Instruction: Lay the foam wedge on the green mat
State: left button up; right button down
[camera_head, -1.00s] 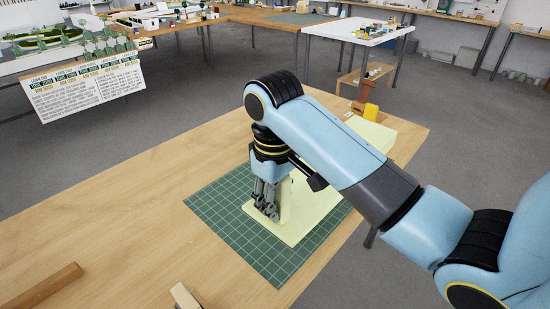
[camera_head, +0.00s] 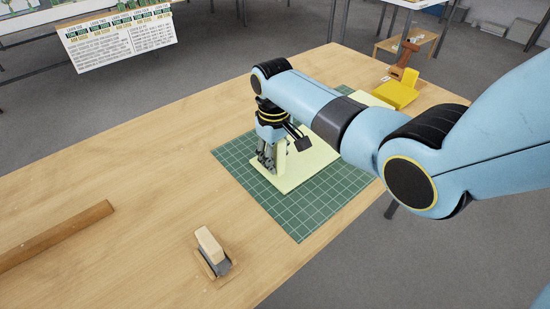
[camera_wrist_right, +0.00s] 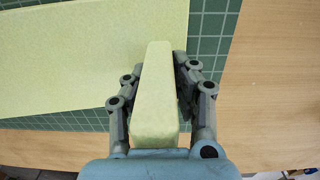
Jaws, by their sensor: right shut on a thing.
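The foam wedge is a pale yellow-green tapered block (camera_wrist_right: 155,95), held between the two fingers in the right wrist view. My right gripper (camera_head: 267,160) is shut on it, low over the green mat (camera_head: 300,215). Part of the wedge (camera_head: 283,158) shows beside the fingers in the head view. A flat pale foam sheet (camera_head: 312,168) lies on the mat by the gripper, and it also shows in the right wrist view (camera_wrist_right: 70,55). I cannot tell whether the wedge touches the sheet or mat. My left gripper is not in view.
A wooden bar (camera_head: 55,237) and a wood-and-grey sanding tool (camera_head: 212,252) lie on the table's near left. The wooden table (camera_head: 150,170) left of the mat is mostly clear.

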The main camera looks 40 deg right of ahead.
jog(key=c, duration=1.1)
grip_release()
notch_tip(320, 180, up, 12)
jog(key=shift+a+r+p, duration=0.1)
jog(key=shift+p, duration=0.45)
